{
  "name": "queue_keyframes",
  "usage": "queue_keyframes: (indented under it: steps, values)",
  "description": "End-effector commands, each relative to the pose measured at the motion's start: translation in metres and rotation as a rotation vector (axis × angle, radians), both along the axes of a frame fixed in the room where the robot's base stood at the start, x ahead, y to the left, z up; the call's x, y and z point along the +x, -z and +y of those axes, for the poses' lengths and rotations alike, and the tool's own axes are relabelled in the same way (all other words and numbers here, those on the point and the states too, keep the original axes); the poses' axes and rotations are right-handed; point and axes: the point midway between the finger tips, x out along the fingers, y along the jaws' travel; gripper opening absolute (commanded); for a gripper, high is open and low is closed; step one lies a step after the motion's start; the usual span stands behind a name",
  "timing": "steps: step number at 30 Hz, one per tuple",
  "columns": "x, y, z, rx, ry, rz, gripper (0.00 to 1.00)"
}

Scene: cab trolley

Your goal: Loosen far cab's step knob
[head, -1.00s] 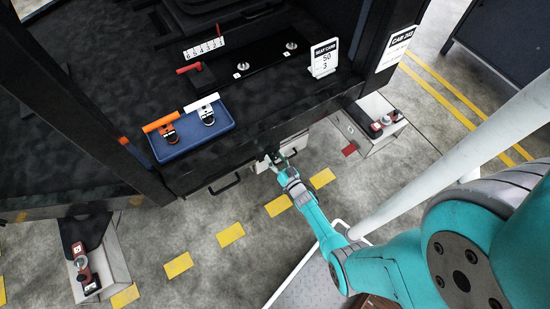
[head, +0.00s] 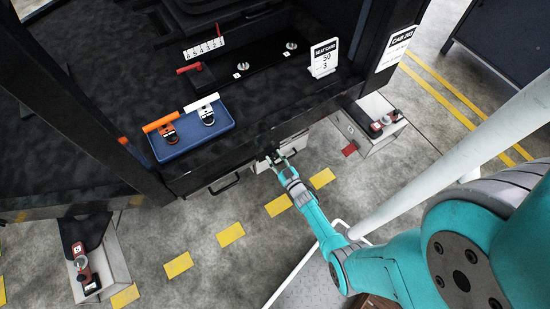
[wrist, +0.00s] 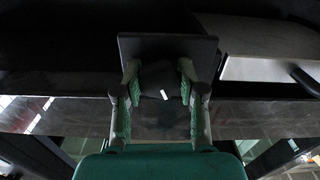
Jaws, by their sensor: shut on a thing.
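The step knob (wrist: 152,80) is dark and round with a short white mark, seen in the wrist view between my fingers. The white mark leans slightly from vertical. A dark square plate (wrist: 205,46) is behind it. My gripper (wrist: 162,92) is shut on the knob, one green-grey finger on each side. In the head view my gripper (head: 271,159) is at the lower front edge of the cab (head: 240,142), and the knob is hidden there by the fingers and the edge.
A blue tray (head: 187,146) with an orange-handled and a white-handled tool is on the cab floor. A black handle (head: 225,186) is left of my gripper. Grey blocks with red devices stand at right (head: 368,128) and lower left (head: 108,258). A white rail (head: 440,160) is beside my arm.

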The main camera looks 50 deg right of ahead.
Motion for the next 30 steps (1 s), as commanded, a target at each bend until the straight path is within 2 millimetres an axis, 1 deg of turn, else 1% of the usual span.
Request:
queue_keyframes:
  steps: [30]
  values:
    - [0.0005, -0.0008, -0.0003, -0.930, -0.001, 0.265, 0.05]
